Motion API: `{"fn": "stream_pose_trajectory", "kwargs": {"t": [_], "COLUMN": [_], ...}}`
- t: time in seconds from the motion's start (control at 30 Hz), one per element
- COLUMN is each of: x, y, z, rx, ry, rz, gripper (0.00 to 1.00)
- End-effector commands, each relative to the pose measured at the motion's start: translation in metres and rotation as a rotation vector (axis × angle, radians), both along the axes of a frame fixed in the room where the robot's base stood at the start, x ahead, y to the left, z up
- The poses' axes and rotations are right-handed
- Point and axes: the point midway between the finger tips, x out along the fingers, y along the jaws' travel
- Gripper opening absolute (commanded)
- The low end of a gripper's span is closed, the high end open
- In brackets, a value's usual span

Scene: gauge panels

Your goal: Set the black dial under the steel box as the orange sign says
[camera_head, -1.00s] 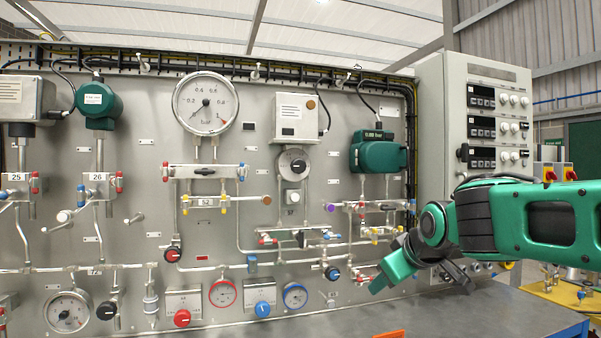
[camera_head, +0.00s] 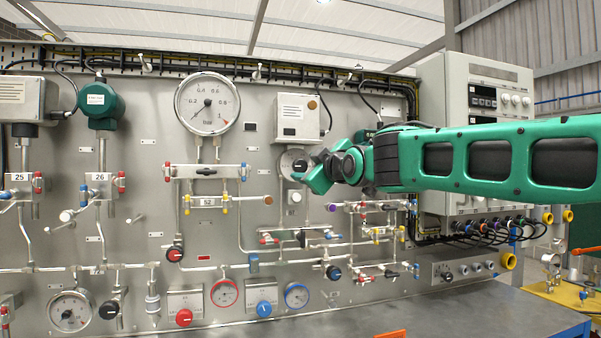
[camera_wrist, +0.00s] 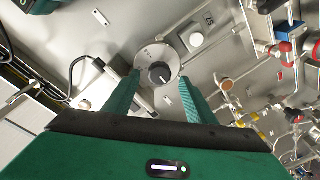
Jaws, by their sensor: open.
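The black dial (camera_head: 300,165) sits on a round pale plate on the panel, just below the steel box (camera_head: 298,118). My gripper (camera_head: 312,180) is in front of the panel at the dial's lower right and partly overlaps the plate's edge. In the wrist view the dial (camera_wrist: 159,73) shows between the tips of my two green fingers (camera_wrist: 160,90), with a light pointer mark on it. The fingers are spread and empty; I cannot tell how far they are from the panel. An orange piece (camera_head: 390,334), perhaps the sign, is cut off at the bottom edge; no writing is readable.
A small white knob (camera_head: 294,197) is below the dial. Pipes and valves with red and blue handles (camera_head: 333,272) fill the panel below. A large gauge (camera_head: 207,104) is to the left. The bench top (camera_head: 470,310) is mostly clear.

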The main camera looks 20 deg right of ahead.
Motion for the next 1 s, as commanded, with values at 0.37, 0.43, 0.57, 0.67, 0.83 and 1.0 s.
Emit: {"fn": "stream_pose_trajectory", "kwargs": {"t": [0.37, 0.43, 0.57, 0.67, 0.83, 1.0], "x": [0.037, 0.038, 0.039, 0.039, 0.039, 0.038], "y": [0.004, 0.004, 0.004, 0.004, 0.004, 0.004], "z": [-0.001, -0.001, 0.000, 0.000, -0.001, -0.001], "rx": [0.000, 0.000, 0.000, 0.000, 0.001, 0.002], "ry": [0.001, 0.001, 0.001, 0.001, 0.002, 0.002], "rz": [0.000, 0.000, -0.001, -0.001, 0.000, 0.001], "gripper": [0.51, 0.51, 0.51, 0.51, 0.15, 0.10]}}
